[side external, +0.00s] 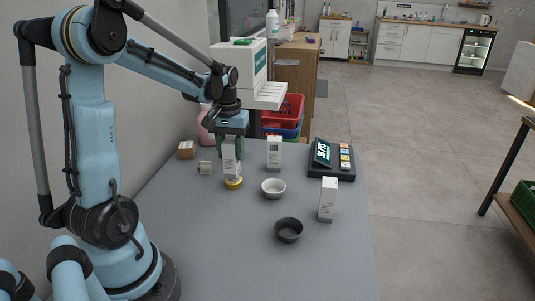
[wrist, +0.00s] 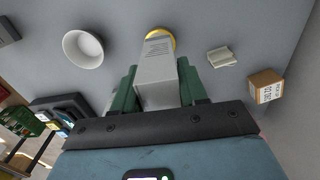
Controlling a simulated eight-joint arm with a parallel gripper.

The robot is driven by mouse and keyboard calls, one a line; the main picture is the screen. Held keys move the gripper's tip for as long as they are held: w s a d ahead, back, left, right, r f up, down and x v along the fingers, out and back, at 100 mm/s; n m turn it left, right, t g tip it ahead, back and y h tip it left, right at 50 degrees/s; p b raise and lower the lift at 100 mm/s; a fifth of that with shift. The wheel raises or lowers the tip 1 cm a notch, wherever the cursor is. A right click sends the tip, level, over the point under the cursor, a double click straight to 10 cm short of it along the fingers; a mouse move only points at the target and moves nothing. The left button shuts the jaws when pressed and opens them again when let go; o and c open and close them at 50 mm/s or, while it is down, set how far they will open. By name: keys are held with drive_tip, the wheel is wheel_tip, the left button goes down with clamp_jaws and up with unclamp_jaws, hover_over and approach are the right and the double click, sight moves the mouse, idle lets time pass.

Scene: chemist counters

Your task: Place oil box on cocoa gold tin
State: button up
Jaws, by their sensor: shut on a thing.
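My gripper (side external: 230,150) is shut on a tall white box, the oil box (side external: 231,166), and holds it upright. Its label is too small to read. The yellow-gold cocoa tin (side external: 233,184) stands on the grey counter directly under the box. The lower end of the box is at the tin's top; I cannot tell whether they touch. In the wrist view the box (wrist: 157,72) sits between the green fingers (wrist: 157,88), and the tin (wrist: 161,32) shows partly behind its far end, the rest hidden.
Two other white boxes stand on the counter (side external: 190,255), one behind (side external: 274,160) and one at right (side external: 327,205). A white bowl (side external: 273,188) and a dark bowl (side external: 289,230) are right of the tin. A small cream item (side external: 205,168) and a brown box (side external: 186,150) are left.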

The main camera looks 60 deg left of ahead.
drive_tip(key=shift+f, duration=0.65)
drive_tip(key=shift+f, duration=0.1)
drive_tip(key=o, duration=1.1)
drive_tip(key=shift+c, duration=0.2)
wheel_tip(320, 180, up, 12)
drive_tip(key=shift+r, duration=0.1)
drive_tip(key=shift+d, duration=0.4)
drive_tip(key=s+d+f+m+t, duration=0.1)
drive_tip(key=d+f+m+t, duration=0.1)
drive_tip(key=d, duration=0.8)
drive_tip(key=s+d+f+m+t, duration=0.1)
drive_tip(key=d+f+m+t, duration=0.2)
drive_tip(key=d, duration=0.7)
drive_tip(key=m+t, duration=0.2)
drive_tip(key=m, duration=0.2)
drive_tip(key=shift+s+f, duration=0.2)
drive_tip(key=shift+f, duration=0.1)
